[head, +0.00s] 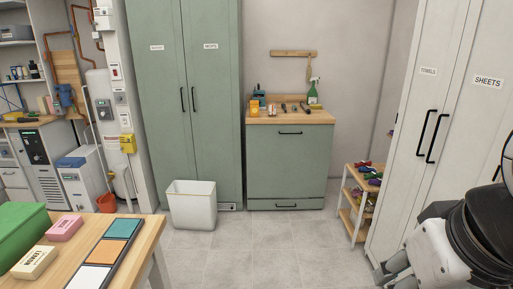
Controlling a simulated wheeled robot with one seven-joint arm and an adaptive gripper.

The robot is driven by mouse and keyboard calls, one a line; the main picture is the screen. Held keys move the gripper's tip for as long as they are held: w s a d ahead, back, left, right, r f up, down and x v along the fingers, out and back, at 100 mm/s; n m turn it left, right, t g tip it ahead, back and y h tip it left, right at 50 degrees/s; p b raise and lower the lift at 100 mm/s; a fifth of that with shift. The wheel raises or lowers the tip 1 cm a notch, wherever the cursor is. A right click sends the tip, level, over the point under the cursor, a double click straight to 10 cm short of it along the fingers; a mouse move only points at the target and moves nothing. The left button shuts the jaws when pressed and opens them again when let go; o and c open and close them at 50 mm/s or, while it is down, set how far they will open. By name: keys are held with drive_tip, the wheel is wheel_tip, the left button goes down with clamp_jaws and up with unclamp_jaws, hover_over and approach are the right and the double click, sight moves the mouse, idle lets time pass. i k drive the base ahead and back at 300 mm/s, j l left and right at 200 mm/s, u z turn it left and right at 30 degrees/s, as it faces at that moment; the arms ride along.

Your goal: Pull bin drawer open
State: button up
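A green cabinet (289,183) with a wooden top stands against the back wall, right of centre in the head view. Its tall front panel has a dark bar handle (290,133) near the top. Below it is a low, narrow drawer front with its own dark handle (286,206). Both fronts look shut and flush. No label marks which one is the bin drawer. Black and white parts of my arm show at the lower right, well apart from the cabinet. My gripper is not in view.
A white waste bin (192,207) stands on the floor left of the cabinet. A small wooden shelf rack (355,206) is to its right, beside tall white cupboards (427,150). A wooden table (139,260) fills the lower left. The tiled floor in front is clear.

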sight(283, 160)
drive_tip(key=i, duration=0.95)
drive_tip(key=i+z, duration=0.1)
drive_tip(key=i, duration=0.85)
drive_tip(key=i+z, duration=0.3)
drive_tip(key=i, duration=0.2)
drive_tip(key=i+z, duration=0.35)
drive_tip(key=i, duration=0.2)
drive_tip(key=i+j+z, duration=0.3)
drive_tip(key=i, duration=0.2)
